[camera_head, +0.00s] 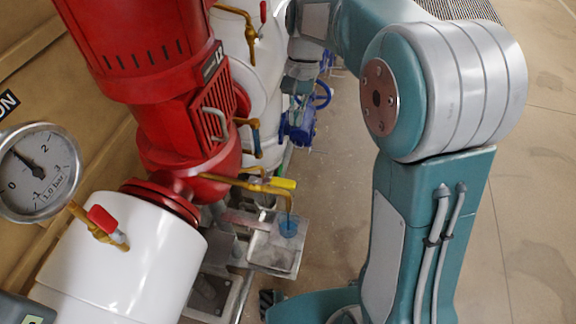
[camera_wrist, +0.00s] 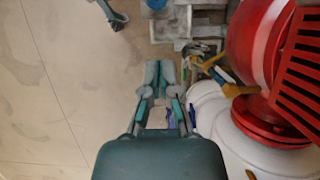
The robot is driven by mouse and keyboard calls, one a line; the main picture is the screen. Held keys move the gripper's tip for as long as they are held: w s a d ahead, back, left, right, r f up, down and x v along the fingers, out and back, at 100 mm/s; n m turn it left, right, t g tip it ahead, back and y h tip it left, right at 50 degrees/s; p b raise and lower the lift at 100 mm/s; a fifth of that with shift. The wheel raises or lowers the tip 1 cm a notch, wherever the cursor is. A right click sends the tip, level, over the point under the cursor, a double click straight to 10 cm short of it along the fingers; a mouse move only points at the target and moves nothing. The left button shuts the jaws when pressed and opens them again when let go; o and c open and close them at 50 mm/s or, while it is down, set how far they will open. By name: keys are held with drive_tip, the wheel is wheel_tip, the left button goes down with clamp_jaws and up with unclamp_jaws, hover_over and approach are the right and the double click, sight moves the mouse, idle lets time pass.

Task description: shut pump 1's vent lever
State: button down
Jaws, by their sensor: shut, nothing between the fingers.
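The yellow vent lever (camera_head: 283,183) lies roughly along the pipe's outer part. In the wrist view my gripper (camera_wrist: 159,68) is shut and empty, and the brass pipe (camera_wrist: 238,90) is to its right, apart from it. The lever is too small there to judge its angle.
A grey tray (camera_head: 275,250) sits below the pipe's outlet. A white pipe with a red-handled valve (camera_head: 103,219) and a gauge (camera_head: 38,171) is at the left. A blue valve (camera_head: 300,125) is farther back. Bare floor (camera_head: 535,200) is open at the right.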

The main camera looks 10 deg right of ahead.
sight(272, 182)
drive_tip(key=s+a+f, duration=0.2)
drive_tip(key=s+f, duration=0.5)
drive_tip(key=f, duration=0.1)
drive_tip(key=shift+a+f, duration=0.3)
